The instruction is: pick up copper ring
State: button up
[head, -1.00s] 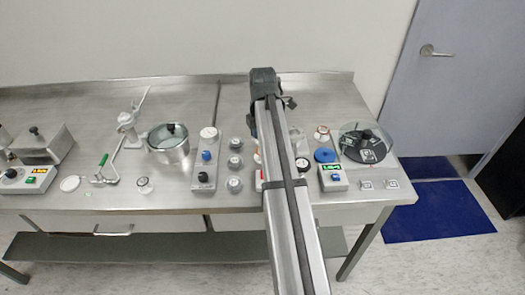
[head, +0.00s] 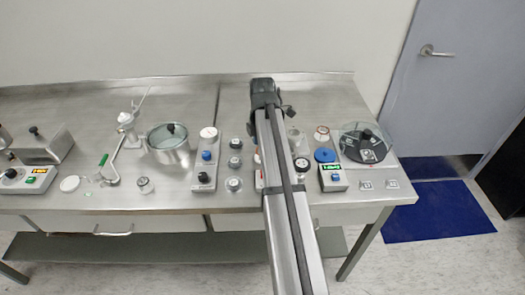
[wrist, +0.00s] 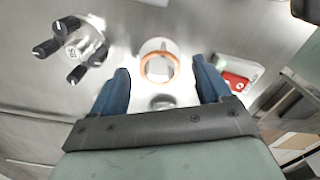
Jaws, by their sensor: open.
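The copper ring (wrist: 143,68) shows in the wrist view as an orange-brown band around a pale round piece on the steel bench. My gripper (wrist: 160,67) is open, with one blue finger on each side of the ring in the picture. No finger visibly touches it, and I cannot tell the height left between them. In the head view, my arm reaches over the bench and its fingers cannot be made out.
In the wrist view, a part with several black knobs (wrist: 72,48) lies left, and a red-and-white device (wrist: 236,82) right. The bench's back is clear.

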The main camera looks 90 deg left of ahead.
jog(key=shift+c, duration=0.2)
jog(key=c, duration=0.9)
jog(key=r, duration=1)
jog(key=shift+w, duration=0.25)
jog(key=shift+c, duration=1)
jog(key=w+a, duration=0.5)
jog(key=w, duration=0.5)
jog(key=shift+w+a+r, duration=0.2)
jog(key=shift+w, duration=0.1)
